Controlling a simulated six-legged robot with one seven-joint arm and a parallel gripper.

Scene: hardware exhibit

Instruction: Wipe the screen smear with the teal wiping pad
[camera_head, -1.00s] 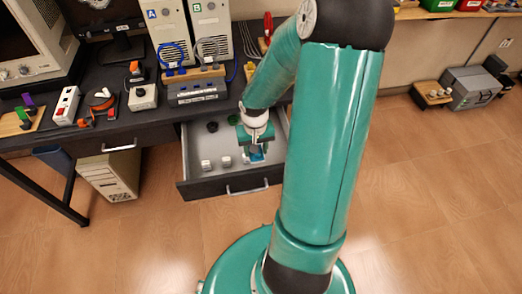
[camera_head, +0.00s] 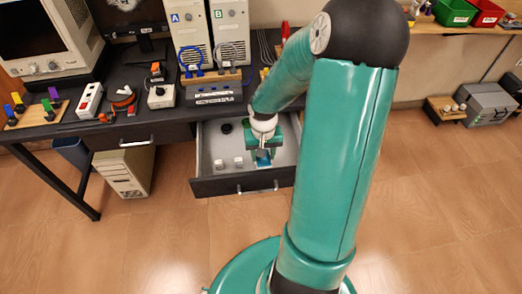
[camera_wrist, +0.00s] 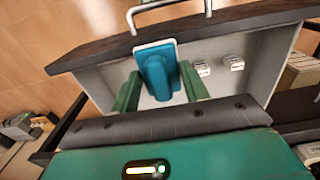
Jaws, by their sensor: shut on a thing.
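The teal wiping pad (camera_wrist: 158,72) has a raised grip on a pale base. My gripper (camera_wrist: 160,88) is shut on it, with one green finger on each side. In the head view my gripper (camera_head: 263,150) is over the open drawer (camera_head: 212,185), and a bit of the blue-teal pad (camera_head: 264,162) shows below it near the drawer's front. I cannot tell whether the pad touches the drawer floor. A dark monitor (camera_head: 128,32) stands at the back left of the desk. A pale patch (camera_head: 124,4) shows on its screen, cut by the picture's top edge.
Two small white blocks (camera_head: 229,163) and a dark round thing (camera_head: 226,128) lie in the drawer. An old CRT monitor (camera_head: 45,35), two computer towers (camera_head: 188,30) and small devices crowd the desk. A beige tower (camera_head: 123,172) stands underneath. The floor in front is clear.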

